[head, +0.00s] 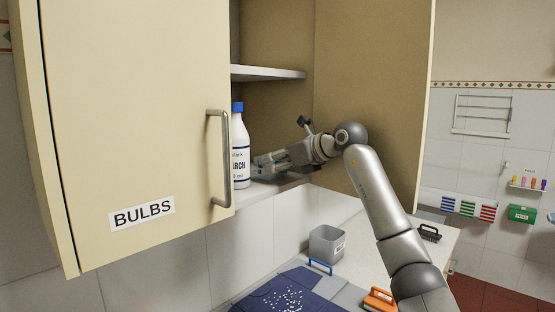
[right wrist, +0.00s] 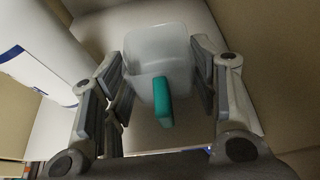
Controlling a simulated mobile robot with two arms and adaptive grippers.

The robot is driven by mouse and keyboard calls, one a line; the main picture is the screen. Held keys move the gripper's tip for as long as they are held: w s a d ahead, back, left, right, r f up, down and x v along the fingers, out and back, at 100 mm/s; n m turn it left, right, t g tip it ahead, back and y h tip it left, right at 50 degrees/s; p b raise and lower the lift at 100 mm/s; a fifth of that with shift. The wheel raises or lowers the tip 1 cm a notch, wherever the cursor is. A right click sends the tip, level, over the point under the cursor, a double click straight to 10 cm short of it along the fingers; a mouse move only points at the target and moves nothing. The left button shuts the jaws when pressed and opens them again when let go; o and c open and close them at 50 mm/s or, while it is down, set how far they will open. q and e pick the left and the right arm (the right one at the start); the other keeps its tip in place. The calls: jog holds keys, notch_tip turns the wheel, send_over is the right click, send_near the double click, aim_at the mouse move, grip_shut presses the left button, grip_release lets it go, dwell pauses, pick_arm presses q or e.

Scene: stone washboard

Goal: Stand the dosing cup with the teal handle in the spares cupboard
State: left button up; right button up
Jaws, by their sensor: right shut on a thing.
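The dosing cup (right wrist: 150,45) is a whitish, translucent square cup with a teal handle (right wrist: 163,102) toward the wrist camera. It sits between the fingers of my right gripper (head: 262,164), which is shut on it. My right gripper reaches into an open cupboard (head: 270,30), low over its bottom board (head: 262,190). In the head view I cannot make out the cup behind the bottle and fingers. Whether the cup touches the board is unclear. I see no label reading spares. My left gripper is not in view.
A white bottle with a blue cap (head: 239,150) stands left of my right gripper. A door labelled BULBS (head: 130,120) is at the left; a shelf (head: 266,73) is above. A grey bin (head: 327,243) and an orange-handled thing (head: 379,298) are on the counter below.

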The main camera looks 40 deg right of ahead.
jog(key=shift+s, duration=0.2)
jog(key=o, duration=0.3)
jog(key=shift+w+f, duration=0.1)
jog(key=shift+f, duration=0.05)
jog(key=shift+o, duration=0.9)
